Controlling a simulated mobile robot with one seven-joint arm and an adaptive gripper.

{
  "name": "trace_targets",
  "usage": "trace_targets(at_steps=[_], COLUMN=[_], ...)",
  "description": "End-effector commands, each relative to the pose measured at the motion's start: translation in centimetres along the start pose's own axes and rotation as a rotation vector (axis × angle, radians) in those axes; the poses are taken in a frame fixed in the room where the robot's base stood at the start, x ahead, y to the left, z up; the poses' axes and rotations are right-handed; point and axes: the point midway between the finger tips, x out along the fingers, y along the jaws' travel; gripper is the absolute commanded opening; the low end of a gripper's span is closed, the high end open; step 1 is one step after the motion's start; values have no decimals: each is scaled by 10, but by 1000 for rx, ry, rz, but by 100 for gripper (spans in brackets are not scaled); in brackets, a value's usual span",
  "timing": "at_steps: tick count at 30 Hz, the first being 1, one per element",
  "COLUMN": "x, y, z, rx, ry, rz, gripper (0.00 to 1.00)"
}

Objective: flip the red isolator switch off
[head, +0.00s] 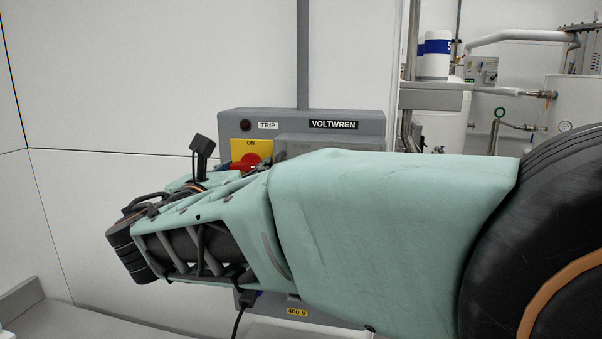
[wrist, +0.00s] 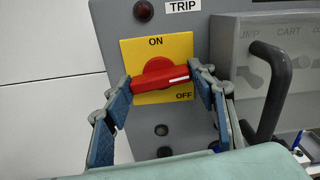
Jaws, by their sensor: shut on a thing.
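The red isolator switch (wrist: 160,68) is a rotary handle on a yellow plate (wrist: 130,50) marked ON at the top and OFF at the lower right. Its bar lies nearly level, and its white mark points right, just above the OFF label. My gripper (wrist: 162,77) is shut on the bar, with one finger at each end. In the head view, the red switch (head: 251,159) shows only in part behind my arm, and my fingers are mostly hidden.
The grey panel (wrist: 112,25) has a dark red lamp (wrist: 144,11) beside the TRIP label. A black lever handle (wrist: 270,92) stands out from a grey cover (wrist: 232,50) close to the right finger. Round black fittings (wrist: 163,130) sit below the switch. Tanks and pipes (head: 437,55) stand behind right.

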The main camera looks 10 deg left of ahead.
Motion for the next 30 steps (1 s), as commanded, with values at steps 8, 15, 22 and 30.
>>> trace_targets(at_steps=[8, 15, 22, 30], x=[0, 0, 0, 0], y=[0, 0, 0, 0], z=[-2, 0, 0, 2], rx=[151, 166, 166, 165], ry=[-2, 0, 0, -1], rz=[0, 0, 0, 0], gripper=[28, 28, 59, 59])
